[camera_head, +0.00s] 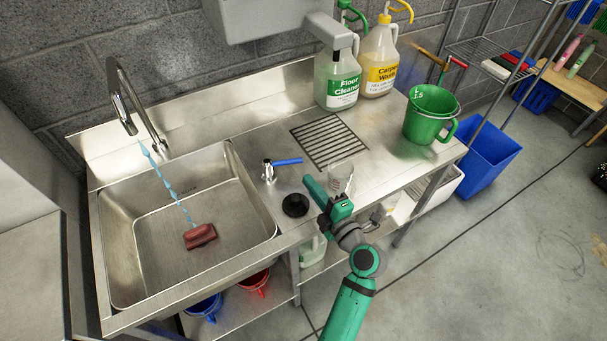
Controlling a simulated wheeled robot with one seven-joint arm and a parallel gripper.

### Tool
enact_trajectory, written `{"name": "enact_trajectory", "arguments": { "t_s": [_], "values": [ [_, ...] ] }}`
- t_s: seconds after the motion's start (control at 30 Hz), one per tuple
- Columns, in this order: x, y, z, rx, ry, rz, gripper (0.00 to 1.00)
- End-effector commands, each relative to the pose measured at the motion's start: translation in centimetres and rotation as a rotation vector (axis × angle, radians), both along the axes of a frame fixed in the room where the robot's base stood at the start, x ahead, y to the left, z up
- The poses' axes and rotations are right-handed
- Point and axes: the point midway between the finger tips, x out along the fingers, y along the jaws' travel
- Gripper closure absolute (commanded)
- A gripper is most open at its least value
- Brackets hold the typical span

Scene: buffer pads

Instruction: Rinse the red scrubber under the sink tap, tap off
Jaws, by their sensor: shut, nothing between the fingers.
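The red scrubber (201,236) lies on the floor of the steel sink basin (150,235), toward its front right. The tap (124,105) arches over the basin, and a blue stream of water (167,181) runs from it down to the scrubber. A valve (268,171) with a blue lever (287,161) stands on the counter right of the basin; the lever points right. My gripper (311,186) is over the counter, right of and slightly in front of the valve, shut and empty. Its fingertips are too small to make out clearly.
A black round knob (295,205) sits near the counter's front edge, close to my gripper. A clear container (341,179) seems to stand just behind my arm. A floor cleaner jug (338,80), a yellow-labelled jug (379,65) and a green bucket (430,117) stand farther back and right.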

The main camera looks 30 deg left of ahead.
Motion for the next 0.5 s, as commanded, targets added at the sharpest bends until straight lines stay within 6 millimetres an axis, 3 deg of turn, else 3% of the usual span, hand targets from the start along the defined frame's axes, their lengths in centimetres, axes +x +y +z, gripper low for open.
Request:
{"name": "enact_trajectory", "arguments": {
  "t_s": [0.1,0.3,0.4,0.5],
  "values": [
    [-1.1,-1.9,0.1,0.0,0.0,-0.002,1.0],
    [-2.2,-3.8,0.2,-0.001,0.001,0.0,1.0],
    [-2.4,-3.9,0.4,0.004,0.006,0.005,1.0],
    [-2.0,-2.6,1.3,0.034,0.048,0.035,1.0]
  ]
}}
